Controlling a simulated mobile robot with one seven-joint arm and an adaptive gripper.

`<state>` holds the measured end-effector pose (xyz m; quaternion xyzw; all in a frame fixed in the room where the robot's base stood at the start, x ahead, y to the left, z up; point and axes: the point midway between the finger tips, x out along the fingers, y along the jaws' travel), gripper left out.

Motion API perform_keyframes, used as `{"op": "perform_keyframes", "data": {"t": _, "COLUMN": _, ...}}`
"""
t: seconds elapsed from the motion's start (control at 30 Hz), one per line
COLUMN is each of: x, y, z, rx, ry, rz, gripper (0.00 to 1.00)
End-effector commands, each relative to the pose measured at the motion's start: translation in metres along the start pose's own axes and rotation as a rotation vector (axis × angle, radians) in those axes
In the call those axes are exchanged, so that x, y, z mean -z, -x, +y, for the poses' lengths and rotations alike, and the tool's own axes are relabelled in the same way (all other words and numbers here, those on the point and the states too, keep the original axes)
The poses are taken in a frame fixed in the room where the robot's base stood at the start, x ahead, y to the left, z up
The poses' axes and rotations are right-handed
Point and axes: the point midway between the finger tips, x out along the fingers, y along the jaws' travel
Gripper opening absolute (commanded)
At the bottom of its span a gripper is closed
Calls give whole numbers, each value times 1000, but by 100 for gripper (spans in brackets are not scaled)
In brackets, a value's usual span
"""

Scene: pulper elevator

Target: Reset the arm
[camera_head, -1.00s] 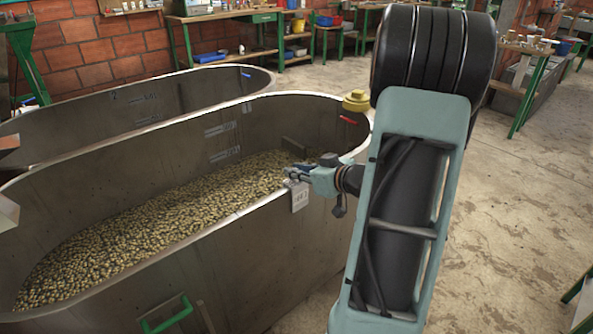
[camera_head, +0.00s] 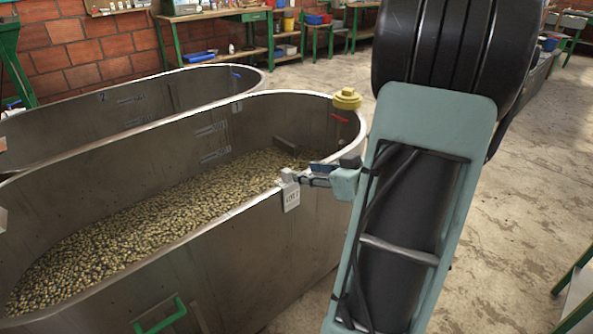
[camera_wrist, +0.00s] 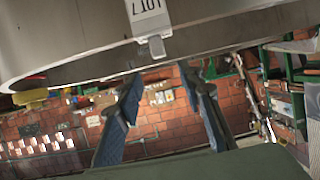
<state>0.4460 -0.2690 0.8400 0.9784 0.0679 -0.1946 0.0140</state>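My gripper (camera_head: 312,178) is at the right part of the near tank's rim, close to a white tag (camera_head: 291,197) hanging on the tank's outer wall. In the wrist view my gripper (camera_wrist: 160,76) has its two blue fingers well apart, with nothing between them. The tag (camera_wrist: 148,18) with dark lettering shows upside down beyond the fingertips, with its clip on the rim, apart from the fingers. My arm hides part of the wrist in the head view.
The near metal tank (camera_head: 255,245) holds many pale beans (camera_head: 150,215). A second tank (camera_head: 165,98) stands behind it. A yellow knob (camera_head: 347,98) sits at the near tank's rim. Workbenches (camera_head: 215,17) line the brick wall. Floor (camera_head: 520,150) at right is mostly clear.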

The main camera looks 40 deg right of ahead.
Motion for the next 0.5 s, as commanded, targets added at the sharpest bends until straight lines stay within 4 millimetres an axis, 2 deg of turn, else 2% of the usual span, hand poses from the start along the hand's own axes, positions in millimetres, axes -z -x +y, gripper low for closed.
{"op": "perform_keyframes", "data": {"t": 0.1, "x": 0, "y": 18, "z": 1, "rx": -2, "ry": -1, "rz": 0, "gripper": 35}}
{"op": "perform_keyframes", "data": {"t": 0.2, "x": 0, "y": 26, "z": 0, "rx": 0, "ry": 0, "rz": 1, "gripper": 35}}
{"op": "perform_keyframes", "data": {"t": 0.5, "x": 1, "y": 28, "z": 0, "rx": -1, "ry": 4, "rz": -1, "gripper": 35}}
